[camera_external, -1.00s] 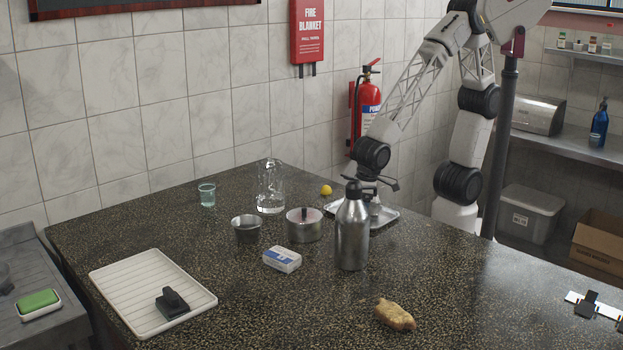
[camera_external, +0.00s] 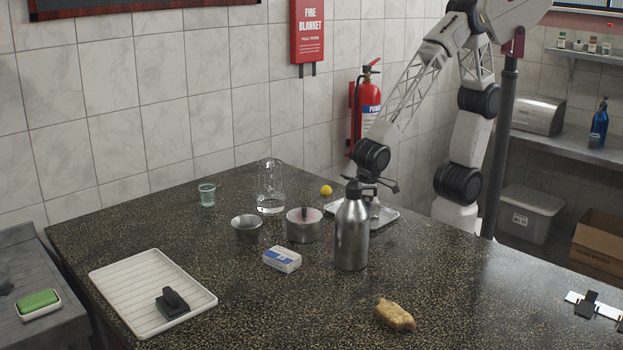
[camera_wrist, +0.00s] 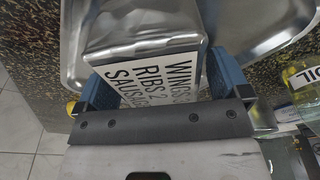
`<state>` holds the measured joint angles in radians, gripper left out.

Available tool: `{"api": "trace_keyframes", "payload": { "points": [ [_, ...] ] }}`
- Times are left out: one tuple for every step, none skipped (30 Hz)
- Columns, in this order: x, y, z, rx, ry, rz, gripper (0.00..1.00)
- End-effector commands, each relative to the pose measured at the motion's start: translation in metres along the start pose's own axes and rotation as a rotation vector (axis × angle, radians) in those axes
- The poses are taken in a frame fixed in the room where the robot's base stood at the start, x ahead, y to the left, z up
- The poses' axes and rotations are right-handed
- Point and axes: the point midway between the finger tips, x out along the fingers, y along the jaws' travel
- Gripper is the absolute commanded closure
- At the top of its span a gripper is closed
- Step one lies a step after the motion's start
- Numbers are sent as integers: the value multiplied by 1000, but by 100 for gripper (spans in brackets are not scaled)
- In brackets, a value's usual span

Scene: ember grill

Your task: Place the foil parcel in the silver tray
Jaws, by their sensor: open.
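The silver tray (camera_external: 391,222) lies on the dark counter behind the metal bottle. It also shows in the wrist view (camera_wrist: 260,55). The foil parcel (camera_wrist: 130,45), a shiny silver block with a white label printed in black, is between my gripper's blue fingers in the wrist view, within the tray's outline. I cannot tell if it rests fully on the tray floor. My gripper (camera_wrist: 158,85) is open around it. In the external view my gripper (camera_external: 376,184) is low over the tray, and the bottle partly hides the parcel and tray.
The metal bottle (camera_external: 352,235) stands close in front of the tray. A brown lumpy item (camera_external: 394,315) lies in front. The right counter is mostly clear.

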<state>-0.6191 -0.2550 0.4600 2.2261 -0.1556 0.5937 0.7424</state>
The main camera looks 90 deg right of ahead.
Motion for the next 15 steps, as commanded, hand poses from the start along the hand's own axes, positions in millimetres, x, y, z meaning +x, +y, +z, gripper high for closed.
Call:
{"api": "trace_keyframes", "payload": {
  "points": [
    [-1,0,0,0,0,0,6],
    [-2,0,0,0,1,0,6],
    [-3,0,0,0,1,0,6],
    [-4,0,-1,0,1,-1,6],
    [-6,0,-1,0,1,-1,6],
    [-9,0,-1,0,1,-1,6],
    [-11,0,-1,0,2,-1,6],
    [-14,0,-1,1,2,-2,6],
    [-18,0,-1,1,3,-2,6],
    [-21,0,-1,1,2,-2,6],
    [-24,0,-1,1,2,-1,6],
    [-30,0,0,1,1,-1,6],
    [-34,0,-1,1,2,-2,6],
    [-38,0,-1,1,2,-2,6],
    [-45,0,-1,1,2,-2,6]
  ]
}}
